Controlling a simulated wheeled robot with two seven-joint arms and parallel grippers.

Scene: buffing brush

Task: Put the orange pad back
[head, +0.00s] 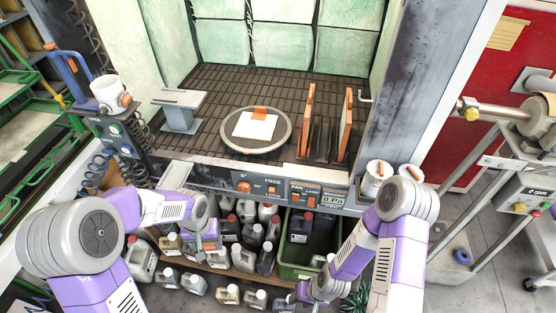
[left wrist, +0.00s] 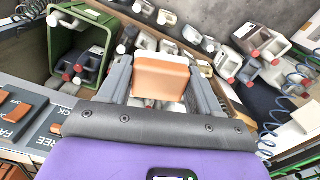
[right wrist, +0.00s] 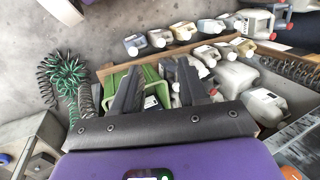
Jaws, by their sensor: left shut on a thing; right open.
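My left gripper (head: 207,240) is shut on an orange pad (left wrist: 160,78), seen between its two fingers in the left wrist view. The pad has a flat orange face and a paler upper edge. In the head view this gripper hangs in front of the booth's control panel, above the bottles, and the pad is hard to make out. My right gripper (right wrist: 160,85) is open and empty, pointing down near the green crate. On the booth floor, a round plate (head: 228,130) bears a white square (head: 254,127) with an orange piece (head: 260,113) at its back edge.
Orange-faced panels (head: 309,107) stand upright in a dark rack right of the plate. A grey stand (head: 180,113) is at left. Several bottles (head: 243,258) and a green crate (head: 297,271) lie below the control panel (head: 250,184). White canisters (head: 375,178) stand at the right.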

